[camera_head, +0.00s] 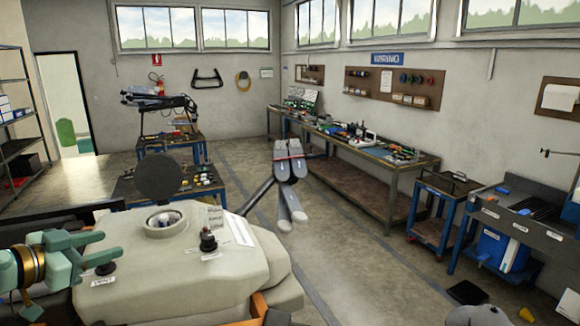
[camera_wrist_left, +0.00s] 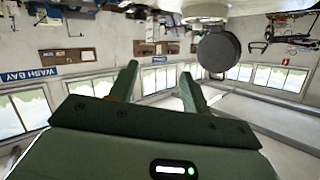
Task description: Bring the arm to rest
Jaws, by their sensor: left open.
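My left gripper (camera_head: 98,247) comes in from the left in the head view, beside the left part of the spray drone's pale body (camera_head: 130,262). Its two green fingers are apart, and nothing shows between them. In the left wrist view, which is upside down, the open gripper (camera_wrist_left: 160,82) has only the room behind its fingers. The drone has an open filler neck (camera_head: 165,222) with a round dark lid (camera_head: 158,177) standing up behind it. The lid also shows in the wrist view (camera_wrist_left: 219,51). My right gripper is not in view.
A black knob (camera_head: 208,241) stands up from the drone's top. Grey folded arms (camera_head: 290,190) rise behind it. A long workbench (camera_head: 390,165) runs along the right wall, with a blue cart (camera_head: 440,210) nearer. The floor (camera_head: 350,235) between drone and bench is mostly clear.

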